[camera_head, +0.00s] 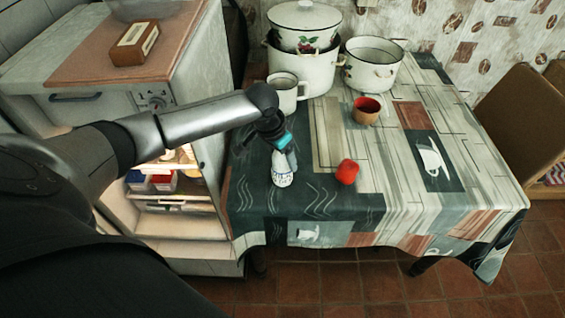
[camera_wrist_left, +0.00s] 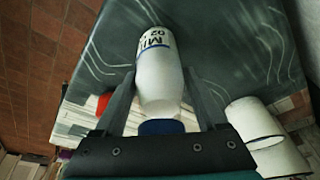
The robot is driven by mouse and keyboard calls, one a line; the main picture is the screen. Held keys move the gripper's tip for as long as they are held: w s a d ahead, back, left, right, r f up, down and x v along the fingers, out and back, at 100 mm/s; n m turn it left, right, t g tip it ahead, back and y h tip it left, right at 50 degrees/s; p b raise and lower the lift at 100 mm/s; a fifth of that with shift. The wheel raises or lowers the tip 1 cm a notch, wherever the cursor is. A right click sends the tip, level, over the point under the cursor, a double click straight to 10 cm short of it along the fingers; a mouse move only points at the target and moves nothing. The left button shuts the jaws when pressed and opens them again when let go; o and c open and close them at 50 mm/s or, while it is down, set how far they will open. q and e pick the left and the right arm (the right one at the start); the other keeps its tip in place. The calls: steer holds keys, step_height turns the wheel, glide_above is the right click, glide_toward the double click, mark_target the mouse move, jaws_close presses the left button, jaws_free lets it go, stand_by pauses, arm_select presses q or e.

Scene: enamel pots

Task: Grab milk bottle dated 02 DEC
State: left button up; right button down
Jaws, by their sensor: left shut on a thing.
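The milk bottle (camera_head: 282,176) is white with blue markings and shows over the dark part of the tablecloth, near the table's left side. In the left wrist view the bottle (camera_wrist_left: 160,80) lies between the two fingers, with its blue cap toward the palm. Its label reads "MI" and "02"; the rest of the date cannot be read. My left gripper (camera_head: 281,152) points down and is shut on the bottle's upper part; its fingers flank the bottle in the wrist view (camera_wrist_left: 163,95). I cannot tell whether the bottle's base touches the table. My right gripper is out of view.
A red item (camera_head: 347,171) lies right of the bottle. A white mug (camera_head: 285,92), enamel pots (camera_head: 305,70) and (camera_head: 372,66), and a red-and-tan cup (camera_head: 366,110) stand farther back. The lit, open fridge (camera_head: 180,215) is at left. The table's right front is clear.

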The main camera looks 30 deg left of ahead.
arm_select(q)
jaws_close()
steer(key=shift+w+r, duration=0.1)
steer(key=shift+r, duration=0.05)
stand_by(0.4)
